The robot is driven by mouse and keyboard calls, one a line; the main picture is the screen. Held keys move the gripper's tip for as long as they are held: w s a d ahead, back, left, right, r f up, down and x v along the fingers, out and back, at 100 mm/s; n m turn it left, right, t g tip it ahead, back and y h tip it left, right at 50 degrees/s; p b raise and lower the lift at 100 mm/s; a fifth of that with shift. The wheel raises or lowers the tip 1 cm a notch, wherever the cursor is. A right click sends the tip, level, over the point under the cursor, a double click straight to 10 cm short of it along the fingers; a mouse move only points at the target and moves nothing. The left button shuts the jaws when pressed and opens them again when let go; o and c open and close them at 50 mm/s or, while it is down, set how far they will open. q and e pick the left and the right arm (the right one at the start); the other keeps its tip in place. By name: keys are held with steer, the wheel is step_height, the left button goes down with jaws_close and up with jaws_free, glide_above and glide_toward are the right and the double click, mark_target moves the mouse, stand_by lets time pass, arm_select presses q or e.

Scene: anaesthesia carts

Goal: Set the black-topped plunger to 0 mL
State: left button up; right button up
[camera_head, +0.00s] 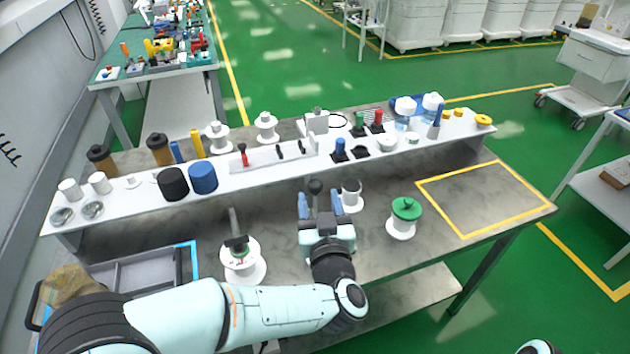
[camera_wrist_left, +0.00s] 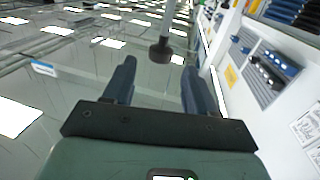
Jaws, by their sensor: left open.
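The plunger's black top (camera_head: 315,186) is a small dark knob near the front of the white shelf, at the middle of the bench in the head view. In the left wrist view the black knob (camera_wrist_left: 161,52) sits on a pale rod, in the gap between my fingertips or a little beyond them. My left gripper (camera_head: 320,200) is open, its two blue-grey fingers pointing toward the knob; they also show in the left wrist view (camera_wrist_left: 160,70). No contact is visible. The plunger's lower part and any mL scale are hidden or too small to read. My right gripper is not in view.
A white cup-like piece (camera_head: 351,193) stands just right of the gripper. A green-topped white spool (camera_head: 403,225) is farther right, and a white stand (camera_head: 242,266) is left. The white shelf (camera_head: 110,205) behind holds many parts. The yellow-outlined area (camera_head: 485,200) is clear.

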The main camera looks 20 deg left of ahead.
mark_target(316, 189)
arm_select(q)
steer(key=x, duration=0.5)
steer(key=shift+w+a, duration=0.15)
steer(key=shift+w, duration=0.2)
